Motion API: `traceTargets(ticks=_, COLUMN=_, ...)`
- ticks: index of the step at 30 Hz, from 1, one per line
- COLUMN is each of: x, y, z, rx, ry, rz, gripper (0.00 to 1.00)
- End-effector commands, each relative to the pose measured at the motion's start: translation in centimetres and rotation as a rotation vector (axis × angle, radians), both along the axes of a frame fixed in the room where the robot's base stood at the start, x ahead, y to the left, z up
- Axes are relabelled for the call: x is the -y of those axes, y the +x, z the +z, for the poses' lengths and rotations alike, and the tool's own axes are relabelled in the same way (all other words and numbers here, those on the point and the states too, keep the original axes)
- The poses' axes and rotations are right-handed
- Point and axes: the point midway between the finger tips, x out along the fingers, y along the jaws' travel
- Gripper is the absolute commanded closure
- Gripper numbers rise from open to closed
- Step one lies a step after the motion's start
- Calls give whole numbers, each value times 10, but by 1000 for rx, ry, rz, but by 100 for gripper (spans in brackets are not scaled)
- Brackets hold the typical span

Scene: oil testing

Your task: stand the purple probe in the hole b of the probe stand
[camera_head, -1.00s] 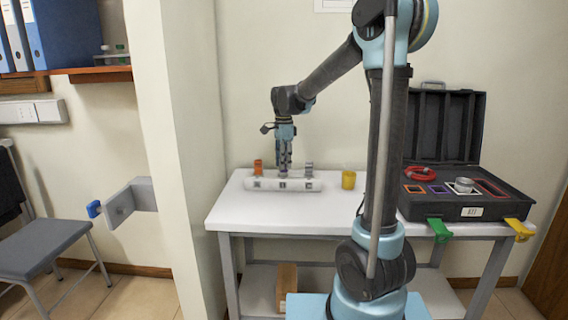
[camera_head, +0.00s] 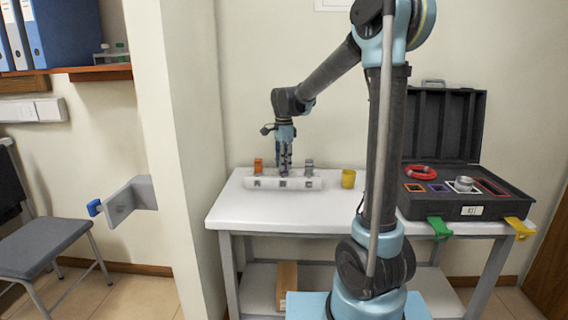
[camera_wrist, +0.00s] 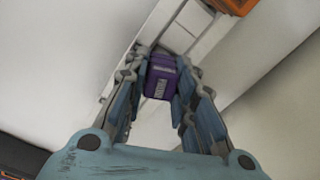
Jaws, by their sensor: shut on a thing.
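The probe stand (camera_head: 262,184) is a long white block on the white table, with several dark marks on its front. My gripper (camera_head: 285,172) points down at the middle of the stand. In the wrist view my gripper (camera_wrist: 160,90) is shut on the purple probe (camera_wrist: 161,83), which sits between the blue fingers. The stand (camera_wrist: 192,22) shows behind it in the wrist view. An orange probe (camera_head: 258,165) stands at the stand's left end and a grey probe (camera_head: 309,167) at its right. The purple probe's lower end and the hole under it are hidden.
A yellow cup (camera_head: 348,179) stands on the white table (camera_head: 300,212) right of the stand. An open black case (camera_head: 470,211) with a red cable coil (camera_head: 421,173) lies at the table's right. A wall pillar (camera_head: 185,150) is close on the left.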

Motion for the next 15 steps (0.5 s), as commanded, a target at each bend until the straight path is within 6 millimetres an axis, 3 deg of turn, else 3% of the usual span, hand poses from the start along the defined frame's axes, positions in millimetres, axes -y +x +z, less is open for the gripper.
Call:
traceTargets(ticks=2, x=0, y=0, z=-1, rx=0, ry=0, rz=0, gripper=100)
traceTargets(ticks=3, x=0, y=0, z=-1, rx=0, ry=0, rz=0, gripper=67)
traceTargets(ticks=15, x=0, y=0, z=2, rx=0, ry=0, rz=0, gripper=67)
